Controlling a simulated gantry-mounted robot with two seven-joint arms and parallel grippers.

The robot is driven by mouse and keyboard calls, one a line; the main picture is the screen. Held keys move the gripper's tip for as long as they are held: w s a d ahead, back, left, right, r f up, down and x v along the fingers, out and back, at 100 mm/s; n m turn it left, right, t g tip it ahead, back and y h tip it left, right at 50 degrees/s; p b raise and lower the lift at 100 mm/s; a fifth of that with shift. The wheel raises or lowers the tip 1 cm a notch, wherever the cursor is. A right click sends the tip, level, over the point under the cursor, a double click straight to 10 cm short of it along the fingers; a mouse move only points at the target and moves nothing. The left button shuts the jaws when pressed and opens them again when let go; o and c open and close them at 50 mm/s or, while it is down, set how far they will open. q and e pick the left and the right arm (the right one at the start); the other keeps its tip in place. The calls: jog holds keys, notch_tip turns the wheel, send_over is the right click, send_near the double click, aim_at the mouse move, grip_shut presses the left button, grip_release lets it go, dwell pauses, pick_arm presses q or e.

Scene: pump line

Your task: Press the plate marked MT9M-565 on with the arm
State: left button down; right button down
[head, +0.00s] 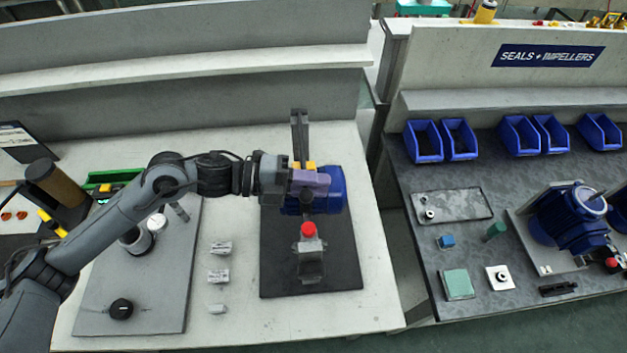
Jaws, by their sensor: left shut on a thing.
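My left gripper (304,171) is over the black mat (340,277), at the blue motor (333,188). It is shut on what looks like a purple block (310,184), which overlaps the motor; I cannot tell whether they touch. A grey fixture with a red knob (308,229) stands on the mat in front of the motor. Small pale plates with print, one upper (220,247) and one lower (218,276), lie left of the mat. Their print is too small to read, and I cannot pick out MT9M-565. My right gripper is not in view.
A grey board (160,317) with a black knob (121,309) and a gauge lies left. A small grey piece (217,309) lies below the plates. The right bench holds blue bins (423,141), a tray (452,205) and another blue motor (570,220). A gap separates the benches.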

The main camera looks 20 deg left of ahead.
pick_arm(q)
jog(key=shift+f, duration=0.2)
jog(key=c, duration=1.2)
grip_release()
jog(key=shift+r, duration=0.1)
jog(key=shift+o, duration=0.2)
jog(key=shift+a, duration=0.15)
jog(key=shift+a+r, duration=0.1)
jog(key=shift+a, duration=0.15)
jog(key=v, duration=1)
jog(key=shift+s, duration=0.15)
